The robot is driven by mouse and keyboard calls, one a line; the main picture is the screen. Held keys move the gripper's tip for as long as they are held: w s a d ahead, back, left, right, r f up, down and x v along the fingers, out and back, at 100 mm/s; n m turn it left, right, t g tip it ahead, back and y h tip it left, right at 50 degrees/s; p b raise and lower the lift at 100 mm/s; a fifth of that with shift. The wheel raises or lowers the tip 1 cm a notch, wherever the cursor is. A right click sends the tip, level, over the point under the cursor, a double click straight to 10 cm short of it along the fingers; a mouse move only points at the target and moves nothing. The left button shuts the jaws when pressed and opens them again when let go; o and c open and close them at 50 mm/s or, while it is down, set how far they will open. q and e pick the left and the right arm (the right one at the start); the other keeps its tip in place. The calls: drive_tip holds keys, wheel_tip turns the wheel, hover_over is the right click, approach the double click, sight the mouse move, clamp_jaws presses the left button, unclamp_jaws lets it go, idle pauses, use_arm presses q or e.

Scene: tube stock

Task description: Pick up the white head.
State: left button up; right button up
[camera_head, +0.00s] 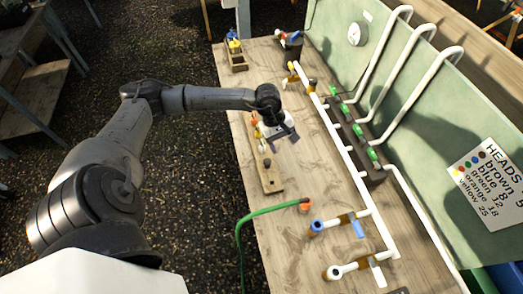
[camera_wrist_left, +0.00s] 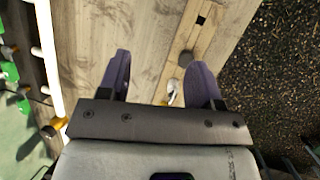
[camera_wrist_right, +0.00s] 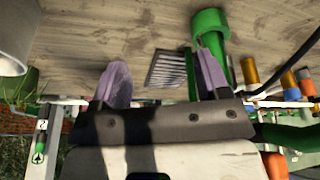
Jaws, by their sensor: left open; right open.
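A small white head (camera_wrist_left: 174,95) shows in the left wrist view, on a narrow wooden rack (camera_wrist_left: 192,28). It lies between my left fingers in the picture, nearer the right-hand finger, and is partly hidden by the gripper. My left gripper (camera_head: 280,138) is open above the bench rack (camera_head: 271,183) in the head view; its fingers (camera_wrist_left: 160,85) also show in the left wrist view. Nothing is held between them. My right gripper (camera_wrist_right: 164,82) is open and empty in the right wrist view.
The wooden bench (camera_head: 300,220) holds white pipes with green heads (camera_head: 372,154) at the right. An orange-ended green hose (camera_head: 304,205) lies in front of the rack. A dark head (camera_wrist_left: 185,59) stands on the rack. A small box (camera_head: 237,58) stands farther back.

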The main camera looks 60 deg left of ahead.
sight(262, 141)
use_arm(q)
drive_tip(key=a+y, duration=0.1)
drive_tip(key=a, duration=0.2)
drive_tip(key=s+a+g+y, duration=0.1)
drive_tip(key=a, duration=0.2)
drive_tip(key=a+m+y+b, duration=0.1)
drive_tip(key=a, duration=0.3)
drive_tip(key=shift+s+f+g+y, duration=0.2)
drive_tip(key=shift+f+g+y, duration=0.1)
drive_tip(key=shift+y, duration=0.1)
wheel_tip(262, 141, down, 6)
drive_tip(key=shift+a+f, duration=0.15)
drive_tip(key=shift+s+d+f+p, duration=0.15)
drive_tip(key=shift+f+p, duration=0.15)
drive_tip(key=shift+f, duration=1)
drive_tip(key=shift+s+d+f+p, duration=0.15)
drive_tip(key=shift+f+p, duration=0.1)
drive_tip(key=shift+f, duration=1.05)
drive_tip(key=shift+w+f, duration=0.15)
drive_tip(key=shift+f, duration=0.55)
drive_tip(key=shift+c, duration=0.4)
drive_tip(key=c, duration=0.9)
